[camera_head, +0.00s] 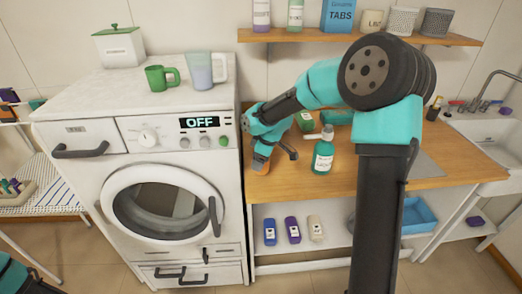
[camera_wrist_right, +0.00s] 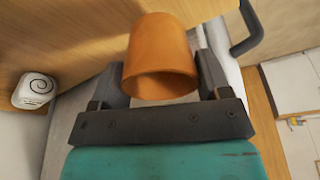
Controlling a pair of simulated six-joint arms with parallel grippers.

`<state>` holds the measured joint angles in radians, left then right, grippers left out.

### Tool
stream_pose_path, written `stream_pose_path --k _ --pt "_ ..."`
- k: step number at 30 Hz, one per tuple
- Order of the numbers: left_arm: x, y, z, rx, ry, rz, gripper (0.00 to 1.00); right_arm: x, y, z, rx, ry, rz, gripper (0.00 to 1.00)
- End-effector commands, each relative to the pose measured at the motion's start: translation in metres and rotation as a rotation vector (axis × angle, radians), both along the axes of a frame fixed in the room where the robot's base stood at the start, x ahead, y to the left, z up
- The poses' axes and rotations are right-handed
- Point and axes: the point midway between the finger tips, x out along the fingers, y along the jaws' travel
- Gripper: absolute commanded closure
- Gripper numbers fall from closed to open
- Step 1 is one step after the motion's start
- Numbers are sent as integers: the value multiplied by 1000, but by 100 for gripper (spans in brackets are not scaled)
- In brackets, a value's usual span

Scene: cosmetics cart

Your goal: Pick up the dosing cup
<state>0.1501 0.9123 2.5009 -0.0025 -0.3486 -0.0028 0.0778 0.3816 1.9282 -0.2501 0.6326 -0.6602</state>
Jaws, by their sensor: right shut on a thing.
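An orange cup (camera_wrist_right: 161,52), which I take for the dosing cup, sits between the two fingers of my right gripper (camera_wrist_right: 160,68) in the right wrist view. The gripper is shut on it, one finger on each side, and the open mouth faces the wrist camera. In the head view the orange cup (camera_head: 261,164) shows small, at the left edge of the wooden counter beside the washing machine, partly hidden by my right gripper (camera_head: 272,150). I cannot tell whether it touches the counter. Only a piece of my left arm shows at the lower left.
A teal bottle (camera_head: 323,155) stands just right of the gripper, with a green box (camera_head: 305,121) behind. The washing machine (camera_head: 95,135) is on the left, with a green mug (camera_head: 161,78) and a measuring jug (camera_head: 204,70) on top. Several bottles stand on the lower shelf.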

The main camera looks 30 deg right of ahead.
Motion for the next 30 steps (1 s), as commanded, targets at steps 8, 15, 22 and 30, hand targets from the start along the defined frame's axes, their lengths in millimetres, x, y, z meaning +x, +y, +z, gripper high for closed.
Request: stream_pose_path --k 8,15,22,30 --pt "0 0 0 0 0 0 0 -34 21 4 -1 -1 0 52" --pt "0 0 0 0 0 0 0 -40 24 4 0 0 -1 52" --pt "0 0 0 0 0 0 0 -40 24 4 0 0 -1 52" --pt "0 0 0 0 0 0 0 -39 24 4 0 0 -1 52"
